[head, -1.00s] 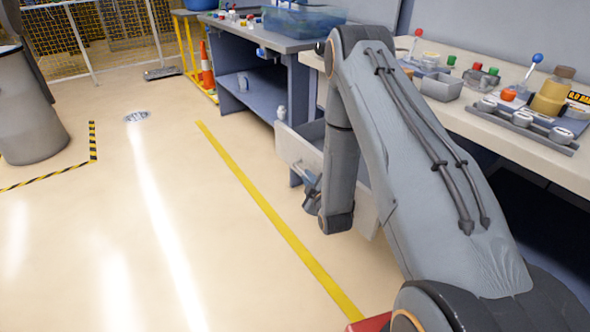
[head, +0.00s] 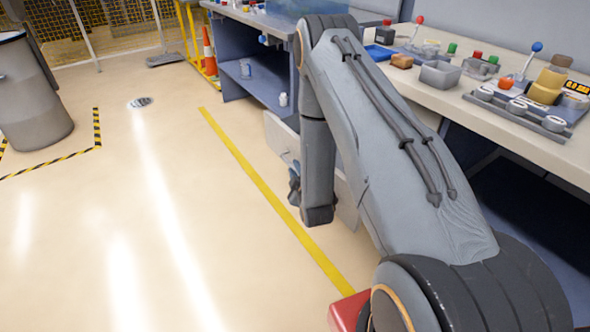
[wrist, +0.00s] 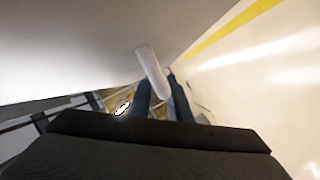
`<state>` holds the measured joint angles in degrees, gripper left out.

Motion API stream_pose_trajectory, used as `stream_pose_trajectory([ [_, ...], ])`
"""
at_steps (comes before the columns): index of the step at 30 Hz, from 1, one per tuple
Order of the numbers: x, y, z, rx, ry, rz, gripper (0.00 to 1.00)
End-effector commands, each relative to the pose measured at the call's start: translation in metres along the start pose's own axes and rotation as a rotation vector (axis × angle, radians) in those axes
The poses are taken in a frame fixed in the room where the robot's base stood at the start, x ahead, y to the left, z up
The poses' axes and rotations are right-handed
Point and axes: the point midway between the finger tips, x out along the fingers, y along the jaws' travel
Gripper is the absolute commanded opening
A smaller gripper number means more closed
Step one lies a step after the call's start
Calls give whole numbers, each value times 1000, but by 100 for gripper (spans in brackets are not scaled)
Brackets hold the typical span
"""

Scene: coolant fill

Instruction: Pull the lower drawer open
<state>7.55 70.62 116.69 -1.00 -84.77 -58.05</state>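A pale drawer front (head: 281,139) stands out from under the workbench in the head view, partly hidden behind my arm. Whether it is the lower drawer cannot be told. In the wrist view the pale drawer face (wrist: 70,55) fills the upper left, with a light rounded handle (wrist: 150,68) projecting from it. My gripper's two dark fingers (wrist: 163,99) lie on either side of the handle and appear closed on it. In the head view my gripper (head: 294,183) is small at the drawer front's outer side, partly hidden by my arm.
The workbench (head: 520,134) at right carries bins, levers and a tray of round pieces. A blue bench (head: 258,85) with a shelf stands behind. A yellow line (head: 251,176) runs along the open floor. A grey barrel (head: 30,95) stands far left.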

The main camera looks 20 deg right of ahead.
Motion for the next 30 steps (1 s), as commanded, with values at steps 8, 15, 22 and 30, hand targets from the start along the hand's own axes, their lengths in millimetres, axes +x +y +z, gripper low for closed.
stream_pose_trajectory([
  [8, -8, 0, 0, 0, 1, -1, 17],
  [15, -46, 0, 0, 0, 0, -1, 17],
  [22, -73, 0, 0, 0, 0, 0, 17],
  [30, -78, 0, 0, 0, 0, 1, 17],
])
